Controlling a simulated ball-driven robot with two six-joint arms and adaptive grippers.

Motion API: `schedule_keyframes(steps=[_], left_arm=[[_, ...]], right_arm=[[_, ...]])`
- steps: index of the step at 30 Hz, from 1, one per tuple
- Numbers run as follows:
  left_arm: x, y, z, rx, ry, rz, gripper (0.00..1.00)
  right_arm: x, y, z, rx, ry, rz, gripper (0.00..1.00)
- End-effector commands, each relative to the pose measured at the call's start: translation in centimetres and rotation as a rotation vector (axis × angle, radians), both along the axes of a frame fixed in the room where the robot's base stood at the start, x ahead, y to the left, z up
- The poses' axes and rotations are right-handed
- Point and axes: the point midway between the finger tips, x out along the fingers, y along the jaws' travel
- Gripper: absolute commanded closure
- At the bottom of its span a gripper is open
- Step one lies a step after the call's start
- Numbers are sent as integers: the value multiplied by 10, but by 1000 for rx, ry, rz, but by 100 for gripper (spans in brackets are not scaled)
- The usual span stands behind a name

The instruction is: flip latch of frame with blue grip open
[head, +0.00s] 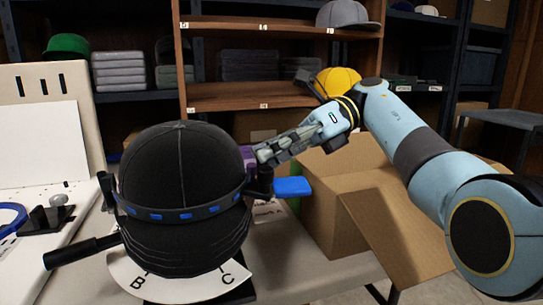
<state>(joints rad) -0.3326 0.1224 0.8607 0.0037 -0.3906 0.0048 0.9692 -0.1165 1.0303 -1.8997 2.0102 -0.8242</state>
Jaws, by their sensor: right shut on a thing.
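A black cap (180,165) sits at the left front, with a dark band frame (168,217) around it that carries blue pads. A blue grip tab (292,187) sticks out to the right of the cap, beside a dark upright latch part (263,183). My right gripper (264,160) comes in from the right. Its fingertips are at the top of the latch, by the cap's right side, and are shut on it. The fingers partly hide the contact. My left gripper is not in view.
A black handle (82,252) juts out left of the cap. A white lettered plate (180,287) lies under the cap. An open cardboard box (345,215) stands to the right, below my right arm. Shelves with a yellow cap (338,80) and folded stacks are behind.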

Motion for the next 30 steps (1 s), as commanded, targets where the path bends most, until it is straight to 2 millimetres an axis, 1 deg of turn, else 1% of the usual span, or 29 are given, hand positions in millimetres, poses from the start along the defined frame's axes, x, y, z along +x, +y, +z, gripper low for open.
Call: schedule_keyframes(steps=[9,10,15,21,23,30], left_arm=[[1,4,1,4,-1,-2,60],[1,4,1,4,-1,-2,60],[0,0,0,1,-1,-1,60],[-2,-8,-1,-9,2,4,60],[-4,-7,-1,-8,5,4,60],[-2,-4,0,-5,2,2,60]], right_arm=[[0,0,0,0,1,0,100],[0,0,0,-1,0,-1,90],[0,0,0,-1,0,-1,68],[0,0,0,0,1,0,68],[0,0,0,0,1,0,68],[0,0,0,0,-4,-1,68]])
